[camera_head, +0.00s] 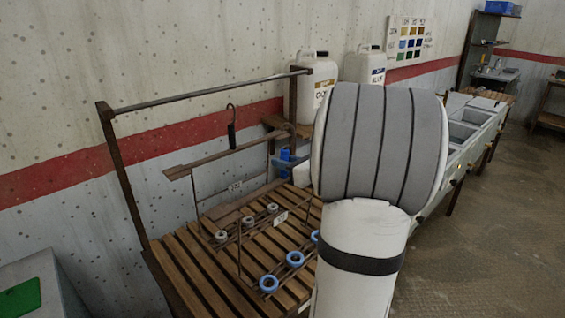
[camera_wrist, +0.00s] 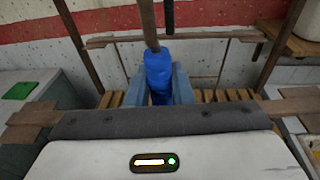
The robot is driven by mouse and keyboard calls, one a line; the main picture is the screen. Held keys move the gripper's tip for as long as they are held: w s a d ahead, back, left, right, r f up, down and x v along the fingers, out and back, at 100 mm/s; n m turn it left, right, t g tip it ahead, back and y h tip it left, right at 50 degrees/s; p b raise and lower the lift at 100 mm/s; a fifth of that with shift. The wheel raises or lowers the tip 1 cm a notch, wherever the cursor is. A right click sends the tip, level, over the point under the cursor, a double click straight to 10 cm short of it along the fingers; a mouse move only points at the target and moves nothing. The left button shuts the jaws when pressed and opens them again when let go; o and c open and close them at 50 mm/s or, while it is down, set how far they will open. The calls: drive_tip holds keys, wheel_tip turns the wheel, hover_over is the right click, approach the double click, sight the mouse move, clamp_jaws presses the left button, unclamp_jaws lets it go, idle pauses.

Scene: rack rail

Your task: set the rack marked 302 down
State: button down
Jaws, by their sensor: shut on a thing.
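My gripper (camera_wrist: 160,88) is shut on a dark blue grip (camera_wrist: 159,72), with a brown rod rising from it. Blue parts at my gripper also show in the head view (camera_head: 285,160), partly behind my arm. A wooden-barred rack (camera_head: 225,155) with thin rods stands over the slatted bench (camera_head: 185,270). A small white tag (camera_head: 235,186) carries digits that look like 302, too small to be sure. A second tag (camera_head: 281,218) is unreadable. Below are grey rings (camera_head: 220,236) and blue rings (camera_head: 268,283). My arm and palm hide much of the held rack; whether it touches the bench cannot be told.
White canisters (camera_head: 316,80) stand at the back right. A grey bin with a green patch (camera_head: 20,297) is at the lower left.

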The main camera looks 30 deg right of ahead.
drive_tip(key=shift+f, duration=0.25)
idle(0.6)
drive_tip(key=c, duration=1.2)
unclamp_jaws()
drive_tip(key=shift+o, duration=0.7)
drive_tip(key=shift+f, duration=0.1)
drive_tip(key=o, duration=1.1)
drive_tip(key=shift+c, duration=0.2)
drive_tip(key=shift+w, duration=0.1)
drive_tip(key=f+v, duration=0.1)
drive_tip(key=v, duration=1.1)
drive_tip(key=shift+f, duration=0.3)
